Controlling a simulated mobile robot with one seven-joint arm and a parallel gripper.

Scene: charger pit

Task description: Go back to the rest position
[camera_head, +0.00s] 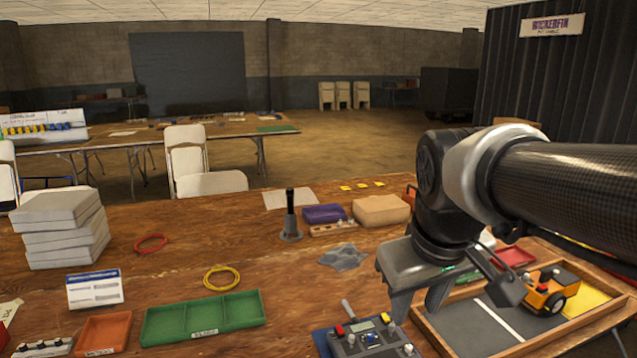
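My arm comes in from the right edge, and my gripper (418,310) points down over the right part of the wooden table. Its two fingers are apart with nothing visible between them, so it is open. It hangs above the gap between a control box (374,343) with knobs and a red button and the left side of a wood-framed tray (464,325). An orange toy vehicle (550,291) with black wheels sits in that tray. My arm and gripper hide part of the tray and the table behind them.
A green tray (202,317), an orange tray (103,334), stacked white boxes (62,229), a yellow cable ring (221,278) and a red ring (151,243) lie to the left. A black-handled upright tool (290,215), purple pouch (325,214) and tan bundle (381,210) stand behind. The table's centre has free room.

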